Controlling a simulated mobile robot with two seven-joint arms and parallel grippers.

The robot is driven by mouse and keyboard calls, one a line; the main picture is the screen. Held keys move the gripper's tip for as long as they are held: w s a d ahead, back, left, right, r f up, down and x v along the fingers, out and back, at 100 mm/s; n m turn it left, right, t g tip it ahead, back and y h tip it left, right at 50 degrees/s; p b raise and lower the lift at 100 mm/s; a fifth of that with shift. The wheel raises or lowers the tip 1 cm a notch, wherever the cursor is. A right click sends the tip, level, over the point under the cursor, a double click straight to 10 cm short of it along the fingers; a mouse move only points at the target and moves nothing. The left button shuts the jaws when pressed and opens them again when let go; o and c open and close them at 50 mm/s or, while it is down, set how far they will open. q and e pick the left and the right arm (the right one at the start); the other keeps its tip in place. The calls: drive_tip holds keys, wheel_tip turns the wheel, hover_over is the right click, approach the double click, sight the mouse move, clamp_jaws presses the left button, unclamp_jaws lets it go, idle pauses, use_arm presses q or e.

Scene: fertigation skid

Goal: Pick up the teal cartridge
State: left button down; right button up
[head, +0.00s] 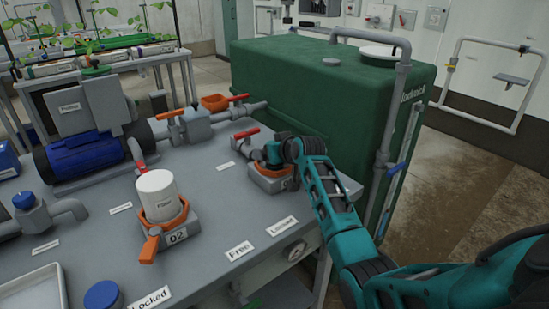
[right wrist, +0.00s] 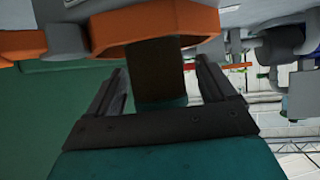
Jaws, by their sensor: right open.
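The teal cartridge (head: 272,151) stands in an orange-collared holder (head: 270,181) near the bench's right back edge. My right gripper (head: 279,153) is at the cartridge from the right, and its dark wrist hides part of it. In the right wrist view the scene appears upside down, and the open fingers (right wrist: 160,68) lie on either side of a dark brown and teal upright part (right wrist: 163,104), which looks like the cartridge, below the orange collar (right wrist: 155,27). Gaps show between it and both fingers. My left gripper is out of view.
A white filter (head: 157,194) stands in another orange-collared holder marked 02. Red-handled valves (head: 194,124) and pipes line the bench's back. A large green tank (head: 300,85) stands close behind the cartridge. The bench's front middle (head: 205,260) is mostly clear.

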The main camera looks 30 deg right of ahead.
drive_tip(key=shift+w+d+f, duration=0.1)
drive_tip(key=shift+w+f, duration=0.2)
drive_tip(key=shift+w, duration=0.2)
drive_tip(key=c, duration=1.1)
drive_tip(key=shift+r, duration=0.1)
drive_tip(key=shift+r, duration=0.1)
